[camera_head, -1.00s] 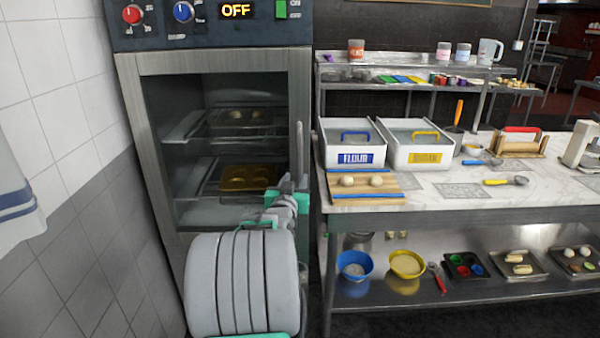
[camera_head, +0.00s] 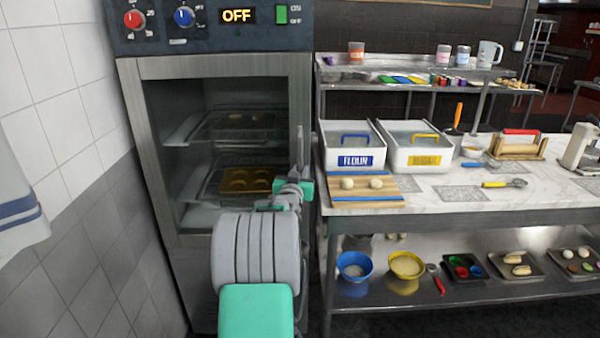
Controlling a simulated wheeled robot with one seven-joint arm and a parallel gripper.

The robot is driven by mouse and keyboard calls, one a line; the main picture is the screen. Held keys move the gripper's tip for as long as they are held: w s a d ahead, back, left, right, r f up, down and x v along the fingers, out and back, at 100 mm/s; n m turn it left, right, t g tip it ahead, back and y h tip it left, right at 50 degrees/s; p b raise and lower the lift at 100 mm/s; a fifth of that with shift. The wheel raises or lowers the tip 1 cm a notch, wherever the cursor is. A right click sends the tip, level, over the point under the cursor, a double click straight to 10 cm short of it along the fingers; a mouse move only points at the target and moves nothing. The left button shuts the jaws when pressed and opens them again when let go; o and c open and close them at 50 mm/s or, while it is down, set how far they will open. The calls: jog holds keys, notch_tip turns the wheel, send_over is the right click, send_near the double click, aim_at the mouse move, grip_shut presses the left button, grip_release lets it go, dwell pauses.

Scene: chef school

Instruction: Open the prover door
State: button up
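The prover (camera_head: 215,66) is a tall metal cabinet at the left of the head view, with a control panel on top. Its glass-fronted door (camera_head: 160,238) looks shut in its frame. An upright handle (camera_head: 299,146) runs along the door's right edge; its lower part is hidden behind my gripper. My gripper (camera_head: 300,172) is at the lower part of this handle, pointing away from the camera. Its fingers are mostly hidden by my wrist, so I cannot tell whether they are around the handle or only beside it. Trays (camera_head: 247,180) show inside through the glass.
The panel display (camera_head: 238,16) reads OFF. A marble-topped worktable (camera_head: 455,208) stands close on the right, with flour bins (camera_head: 352,146) and a dough board (camera_head: 367,198). A tiled wall (camera_head: 75,110) and hanging towel (camera_head: 15,200) are at the left.

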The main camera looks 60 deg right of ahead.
grip_shut()
dwell(1.0)
